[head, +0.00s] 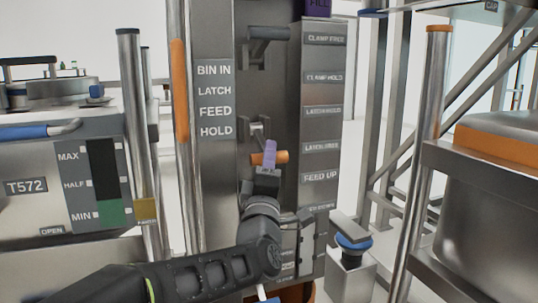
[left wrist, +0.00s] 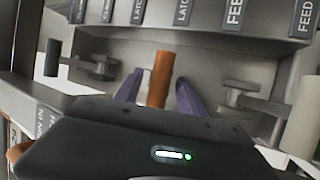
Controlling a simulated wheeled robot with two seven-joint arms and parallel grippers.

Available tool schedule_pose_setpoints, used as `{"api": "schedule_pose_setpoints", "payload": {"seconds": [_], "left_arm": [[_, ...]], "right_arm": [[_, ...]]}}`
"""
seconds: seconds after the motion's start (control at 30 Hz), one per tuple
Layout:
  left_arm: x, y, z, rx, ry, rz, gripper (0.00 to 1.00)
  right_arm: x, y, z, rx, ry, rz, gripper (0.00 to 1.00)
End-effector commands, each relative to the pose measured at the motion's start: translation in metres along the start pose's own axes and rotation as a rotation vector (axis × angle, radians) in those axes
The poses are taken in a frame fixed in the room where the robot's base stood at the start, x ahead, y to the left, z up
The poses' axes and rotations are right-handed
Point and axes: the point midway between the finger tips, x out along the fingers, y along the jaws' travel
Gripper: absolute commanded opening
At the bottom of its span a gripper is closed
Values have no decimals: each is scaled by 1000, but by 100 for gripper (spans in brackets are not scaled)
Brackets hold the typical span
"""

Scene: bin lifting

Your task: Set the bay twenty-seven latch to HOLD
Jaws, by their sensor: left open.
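The latch lever has an orange handle (head: 283,156) on a grey metal arm in the recessed panel; its handle (left wrist: 160,76) also shows in the left wrist view. My left gripper (head: 268,160) is at this handle, its purple fingers open. In the left wrist view, the gripper (left wrist: 158,95) has one finger on each side of the handle, with visible gaps. A sign (head: 215,101) left of the recess reads BIN IN LATCH FEED HOLD. The plates right of it include CLAMP FREE (head: 326,39) and FEED UP (head: 320,177); the small latch plates are blurred. My right gripper is not in view.
A dark-handled lever (head: 268,33) sits above in the recess. The left wrist view shows a black handle (left wrist: 52,57) and a pale handle (left wrist: 303,117) on either side. A tank labelled T572 (head: 30,186) stands left; a steel bin (head: 490,215) stands right.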

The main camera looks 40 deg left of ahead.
Motion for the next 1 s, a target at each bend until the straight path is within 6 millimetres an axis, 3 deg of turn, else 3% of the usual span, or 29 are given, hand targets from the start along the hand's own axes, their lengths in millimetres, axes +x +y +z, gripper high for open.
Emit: {"api": "schedule_pose_setpoints", "payload": {"seconds": [0.2,0.5,1.0], "left_arm": [[22,0,0,1,0,0,47],[24,0,0,1,-1,0,46],[24,0,0,1,0,0,5]], "right_arm": [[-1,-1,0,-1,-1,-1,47],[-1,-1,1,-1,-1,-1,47],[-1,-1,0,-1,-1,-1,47]]}}
